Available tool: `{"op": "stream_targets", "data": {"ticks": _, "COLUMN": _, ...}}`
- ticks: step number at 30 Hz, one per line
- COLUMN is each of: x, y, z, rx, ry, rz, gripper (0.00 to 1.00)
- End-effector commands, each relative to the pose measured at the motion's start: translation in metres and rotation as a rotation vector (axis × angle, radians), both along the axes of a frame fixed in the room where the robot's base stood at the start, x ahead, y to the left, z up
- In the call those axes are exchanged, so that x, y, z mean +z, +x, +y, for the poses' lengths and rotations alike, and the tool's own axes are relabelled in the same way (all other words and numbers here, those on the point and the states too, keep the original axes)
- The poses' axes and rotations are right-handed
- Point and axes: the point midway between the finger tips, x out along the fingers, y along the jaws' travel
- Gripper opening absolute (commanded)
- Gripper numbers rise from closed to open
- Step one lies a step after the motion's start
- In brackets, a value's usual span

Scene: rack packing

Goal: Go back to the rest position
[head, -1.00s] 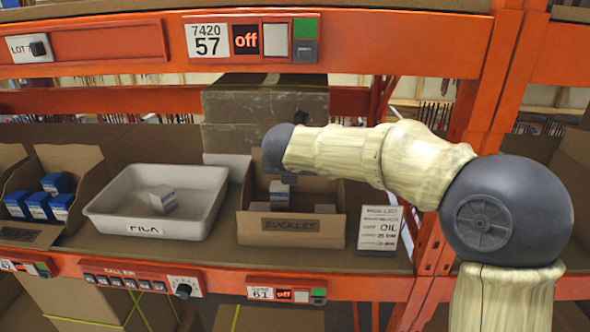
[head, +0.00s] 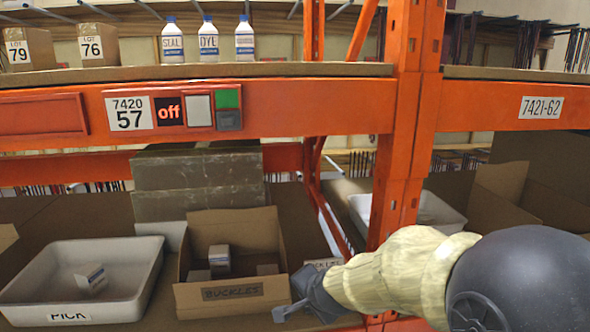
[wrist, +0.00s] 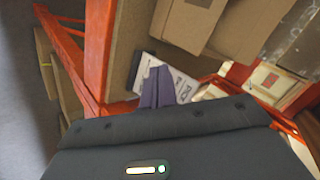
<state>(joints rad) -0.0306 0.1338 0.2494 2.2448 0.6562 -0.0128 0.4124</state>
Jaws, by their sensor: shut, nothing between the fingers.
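My gripper (head: 302,297) is low in the head view, just right of the front corner of the cardboard box labelled BUCKLES (head: 232,293). Its fingers are together and empty in the wrist view (wrist: 157,86). The arm reaches in from the lower right, in front of the orange upright (head: 403,130). A white card with print (head: 322,264) stands behind the gripper; it also shows beyond the fingers in the wrist view (wrist: 185,82).
The BUCKLES box holds a few small boxes (head: 219,259). A white PICK tray (head: 130,301) to its left holds one small box (head: 91,277). The upper shelf beam (head: 270,109) crosses above. Floor (wrist: 25,110) shows left of the upright in the wrist view.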

Motion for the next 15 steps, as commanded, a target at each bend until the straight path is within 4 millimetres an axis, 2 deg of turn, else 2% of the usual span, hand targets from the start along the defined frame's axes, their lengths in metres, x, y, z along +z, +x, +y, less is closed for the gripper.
{"op": "stream_targets", "data": {"ticks": 1, "x": -0.013, "y": -0.017, "z": -0.016, "rx": 0.072, "ry": -0.087, "rz": 0.036, "gripper": 0.0}}
{"op": "stream_targets", "data": {"ticks": 6, "x": -0.048, "y": -0.075, "z": -0.062, "rx": 0.324, "ry": -0.332, "rz": 0.165, "gripper": 0.0}}
{"op": "stream_targets", "data": {"ticks": 15, "x": -0.084, "y": -0.16, "z": -0.121, "rx": 0.65, "ry": -0.569, "rz": 0.369, "gripper": 0.0}}
